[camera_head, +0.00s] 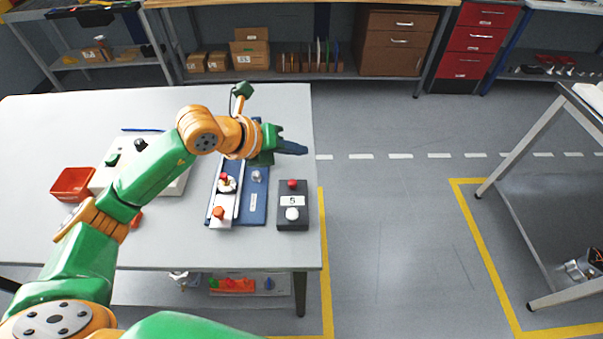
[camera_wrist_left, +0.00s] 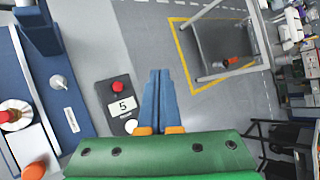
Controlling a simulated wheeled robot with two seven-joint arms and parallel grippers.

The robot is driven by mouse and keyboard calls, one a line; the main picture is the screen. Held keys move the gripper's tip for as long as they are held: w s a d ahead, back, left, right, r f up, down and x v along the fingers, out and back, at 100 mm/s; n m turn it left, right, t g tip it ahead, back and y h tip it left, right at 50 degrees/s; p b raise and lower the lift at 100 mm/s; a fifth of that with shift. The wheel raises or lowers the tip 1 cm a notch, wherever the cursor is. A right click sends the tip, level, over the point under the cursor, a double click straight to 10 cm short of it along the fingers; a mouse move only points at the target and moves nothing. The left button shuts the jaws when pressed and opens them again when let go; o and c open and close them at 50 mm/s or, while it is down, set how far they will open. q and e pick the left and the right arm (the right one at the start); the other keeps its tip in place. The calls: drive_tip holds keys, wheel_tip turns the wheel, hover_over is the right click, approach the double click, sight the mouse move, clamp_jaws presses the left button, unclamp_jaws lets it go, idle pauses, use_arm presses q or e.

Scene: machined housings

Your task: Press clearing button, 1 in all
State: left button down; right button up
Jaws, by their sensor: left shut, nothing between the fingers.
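A dark button box (camera_head: 293,221) with a label "5" sits near the right edge of the grey table. It has a red button (camera_head: 292,183) at its far end and a white button (camera_head: 292,213) at its near end. My left gripper (camera_head: 304,150) is shut and empty, above and beyond the box in the head view. In the left wrist view the shut fingers (camera_wrist_left: 158,75) are to the right of the box (camera_wrist_left: 110,93), apart from its red button (camera_wrist_left: 118,86). My right gripper is not in view.
A blue fixture (camera_head: 257,207) with a white rail, metal knob and red-topped parts stands left of the box. A red bin (camera_head: 72,184) and a pale panel lie farther left.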

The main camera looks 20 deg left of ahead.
sight(292, 183)
use_arm(q)
drive_tip(key=shift+w+a+y, duration=0.15)
drive_tip(key=shift+a+y, duration=0.45)
drive_tip(key=shift+a, duration=0.35)
drive_tip(key=shift+f, duration=0.1)
wheel_tip(292, 183, down, 8)
drive_tip(key=b, duration=0.6)
drive_tip(key=shift+f, duration=0.15)
drive_tip(key=shift+f+b, duration=0.25)
drive_tip(key=shift+b, duration=0.2)
idle(0.6)
drive_tip(key=shift+f+b, duration=0.35)
drive_tip(key=shift+b, duration=0.15)
